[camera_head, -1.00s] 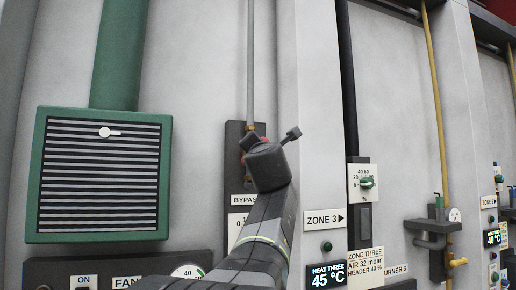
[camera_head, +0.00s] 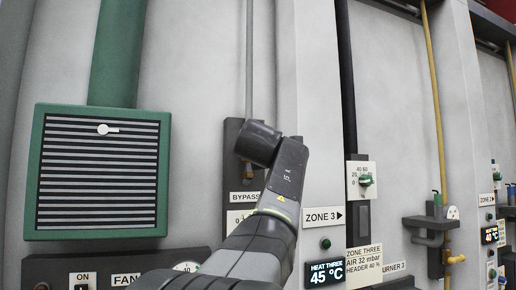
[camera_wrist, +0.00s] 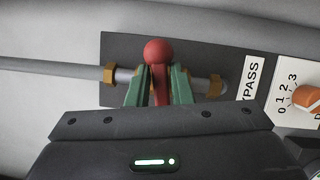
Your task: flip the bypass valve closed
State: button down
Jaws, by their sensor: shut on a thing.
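The bypass valve has a red lever (camera_wrist: 159,84) with a red ball knob (camera_wrist: 156,51), seen in the wrist view. It is mounted on a pipe with brass fittings (camera_wrist: 109,74), on a dark backing plate (camera_wrist: 120,47). In that picture the lever runs across the line of the pipe. My gripper (camera_wrist: 159,82) has its green fingers on either side of the lever, shut on it below the knob. In the head view the backing plate (camera_head: 232,135) shows above the BYPASS label (camera_head: 244,197), but my arm hides the lever and the fingers.
An orange knob (camera_wrist: 307,97) on a numbered dial plate sits beside the BYPASS label in the wrist view. In the head view a green louvred box (camera_head: 98,172) is left, and a ZONE 3 sign (camera_head: 324,219) and heat display (camera_head: 326,275) are right.

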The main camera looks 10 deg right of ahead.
jog(key=shift+f+m+g, duration=0.15)
jog(key=shift+m+g, duration=0.25)
jog(key=shift+m, duration=0.6)
jog(key=c, duration=1.4)
grip_release()
jog(key=shift+d, duration=0.15)
jog(key=b+v, duration=0.2)
jog(key=v, duration=1.1)
jog(key=shift+s+b, duration=0.4)
jog(key=shift+w, duration=0.1)
